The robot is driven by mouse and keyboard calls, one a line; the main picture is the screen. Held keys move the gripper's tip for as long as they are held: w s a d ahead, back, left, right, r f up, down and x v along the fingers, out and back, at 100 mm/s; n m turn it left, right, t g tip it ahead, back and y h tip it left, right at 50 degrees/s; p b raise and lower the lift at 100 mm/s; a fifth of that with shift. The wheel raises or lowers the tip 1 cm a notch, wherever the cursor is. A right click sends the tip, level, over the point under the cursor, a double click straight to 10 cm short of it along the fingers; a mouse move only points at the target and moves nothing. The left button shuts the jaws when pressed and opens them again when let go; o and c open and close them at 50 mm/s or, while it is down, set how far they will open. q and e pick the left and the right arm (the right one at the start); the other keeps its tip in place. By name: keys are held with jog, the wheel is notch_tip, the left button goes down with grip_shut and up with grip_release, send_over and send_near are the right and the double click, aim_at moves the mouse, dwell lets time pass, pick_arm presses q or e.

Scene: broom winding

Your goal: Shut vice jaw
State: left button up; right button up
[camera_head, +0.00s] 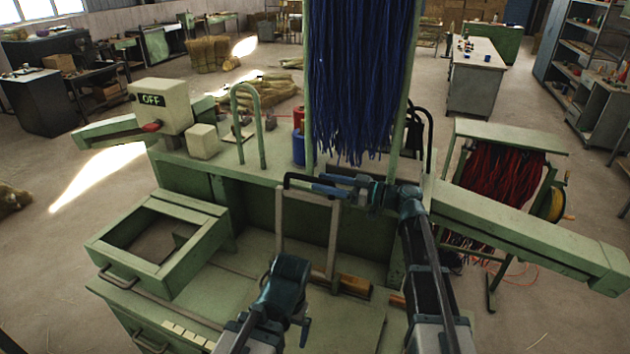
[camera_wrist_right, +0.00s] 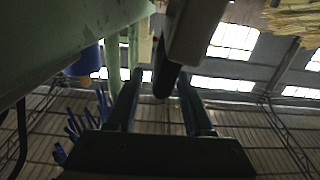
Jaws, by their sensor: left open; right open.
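A pale grey upright frame (camera_head: 333,235) stands in the front opening of the green bench; it may be the vice jaw, but I cannot tell for sure. A black bar handle (camera_head: 300,179) is at its top. My right gripper (camera_head: 322,187) reaches in from the right beside this handle. In the right wrist view, a pale bar (camera_wrist_right: 200,30) with a black end (camera_wrist_right: 162,80) shows between or just beyond my open right fingers (camera_wrist_right: 157,85); contact is unclear. My left gripper (camera_head: 288,272) is low over the bench front, apart from the handle; its fingertips are mostly hidden.
Blue bristles (camera_head: 360,80) hang above the bench between green posts. An open green drawer box (camera_head: 160,245) is at the left, below the OFF switch box (camera_head: 160,105). A green beam (camera_head: 530,235) extends right, near a rack of red strands (camera_head: 503,175).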

aim_at(315, 180)
jog(key=shift+x, duration=1.6)
grip_shut()
